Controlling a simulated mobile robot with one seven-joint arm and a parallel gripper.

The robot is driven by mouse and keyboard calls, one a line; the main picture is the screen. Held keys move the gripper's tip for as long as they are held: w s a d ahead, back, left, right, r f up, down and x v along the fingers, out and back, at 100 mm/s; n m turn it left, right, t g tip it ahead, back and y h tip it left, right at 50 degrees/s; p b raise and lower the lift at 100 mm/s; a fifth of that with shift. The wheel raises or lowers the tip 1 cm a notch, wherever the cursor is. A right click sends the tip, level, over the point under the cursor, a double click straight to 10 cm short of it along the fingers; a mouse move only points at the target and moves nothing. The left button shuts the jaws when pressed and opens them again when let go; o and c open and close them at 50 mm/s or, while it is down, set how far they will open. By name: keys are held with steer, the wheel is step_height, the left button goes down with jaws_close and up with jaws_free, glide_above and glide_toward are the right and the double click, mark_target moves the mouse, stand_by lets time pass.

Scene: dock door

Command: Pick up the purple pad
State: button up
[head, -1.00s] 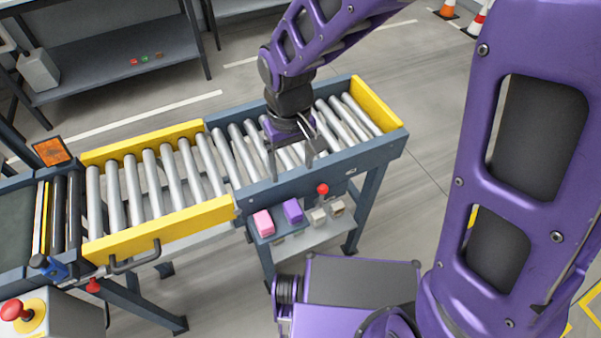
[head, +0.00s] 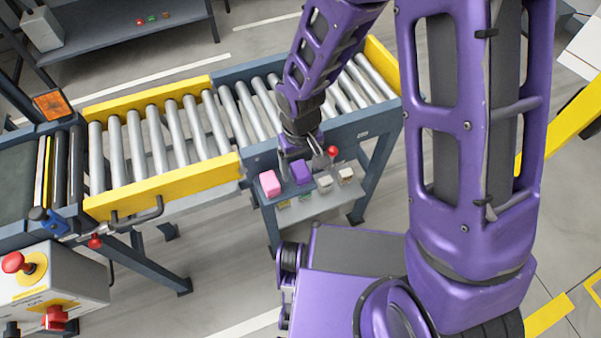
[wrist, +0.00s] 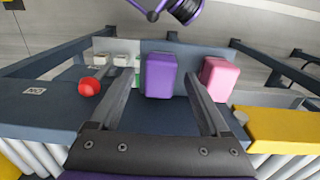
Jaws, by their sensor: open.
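The purple pad (wrist: 160,76) is a rounded block on a small shelf on the side of the roller conveyor. It also shows in the head view (head: 302,172), partly covered by my gripper. My gripper (wrist: 158,90) is open, and in the wrist view the pad appears between its two fingers, towards their tips. In the head view my gripper (head: 306,165) hangs just over the shelf at the pad. I cannot tell whether the fingers touch it.
A pink pad (head: 270,183) sits left of the purple one. A red ball-topped knob (head: 332,151) and small pale blocks (head: 324,182) are to the right. The roller conveyor (head: 190,125) with yellow side rails lies behind. A control box (head: 45,290) stands at lower left.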

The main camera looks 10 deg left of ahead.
mark_target(301, 168)
steer(key=shift+f, duration=0.55)
jaws_close()
step_height(301, 168, up, 10)
steer(key=shift+r+p, duration=0.1)
steer(key=shift+p, duration=1)
